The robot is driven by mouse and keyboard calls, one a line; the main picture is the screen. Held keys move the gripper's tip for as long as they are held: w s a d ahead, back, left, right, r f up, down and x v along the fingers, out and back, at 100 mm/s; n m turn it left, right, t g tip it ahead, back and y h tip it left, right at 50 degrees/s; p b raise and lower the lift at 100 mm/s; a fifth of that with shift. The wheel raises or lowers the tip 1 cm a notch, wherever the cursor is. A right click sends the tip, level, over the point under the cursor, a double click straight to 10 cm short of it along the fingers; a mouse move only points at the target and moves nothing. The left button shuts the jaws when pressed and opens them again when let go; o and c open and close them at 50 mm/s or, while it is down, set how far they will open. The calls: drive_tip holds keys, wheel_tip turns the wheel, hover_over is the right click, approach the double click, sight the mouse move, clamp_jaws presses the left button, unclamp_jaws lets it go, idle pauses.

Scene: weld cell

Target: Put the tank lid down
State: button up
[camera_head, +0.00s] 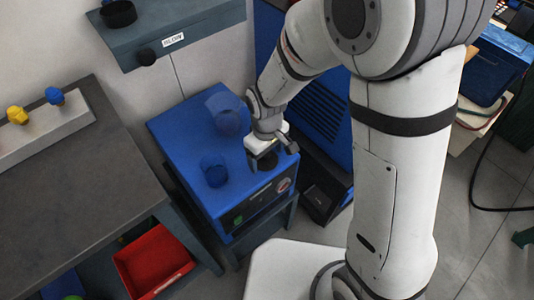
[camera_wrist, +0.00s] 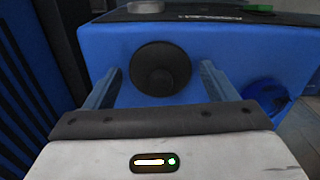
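The black round lid (camera_wrist: 161,70) with a central knob lies on top of the blue tank unit (camera_wrist: 100,42). In the wrist view it sits between my fingers, with gaps on both sides. My gripper (camera_wrist: 160,88) is open and apart from the knob. In the head view my gripper (camera_head: 268,150) points down over the right part of the blue unit's top (camera_head: 180,128), with the dark lid (camera_head: 262,161) under it. Whether the lid covers an opening is hidden.
A blue jug-like vessel (camera_head: 228,112) and a blue cup (camera_head: 214,170) stand on the unit left of my gripper. A grey bench (camera_head: 75,205) is at the left, a red bin (camera_head: 150,262) below it. A grey wall shelf (camera_head: 185,30) is above.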

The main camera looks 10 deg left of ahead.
sight(267, 155)
drive_tip(key=shift+o, duration=0.4)
wheel_tip(267, 155, up, 12)
drive_tip(key=p, duration=0.2)
drive_tip(key=shift+r+p, duration=0.15)
drive_tip(key=shift+p, duration=0.15)
drive_tip(key=s+d+r+m, duration=0.2)
drive_tip(key=d+m, duration=0.1)
drive_tip(key=d, duration=0.4)
drive_tip(key=s+d+r+m+t, duration=0.1)
drive_tip(key=s+d+r+m, duration=0.1)
drive_tip(key=d, duration=0.6)
drive_tip(key=s+d+r+m, duration=0.3)
drive_tip(key=d+m, duration=0.3)
drive_tip(key=d, duration=0.2)
drive_tip(key=shift+r+t, duration=0.2)
drive_tip(key=shift+t, duration=0.2)
drive_tip(key=shift+d, duration=0.1)
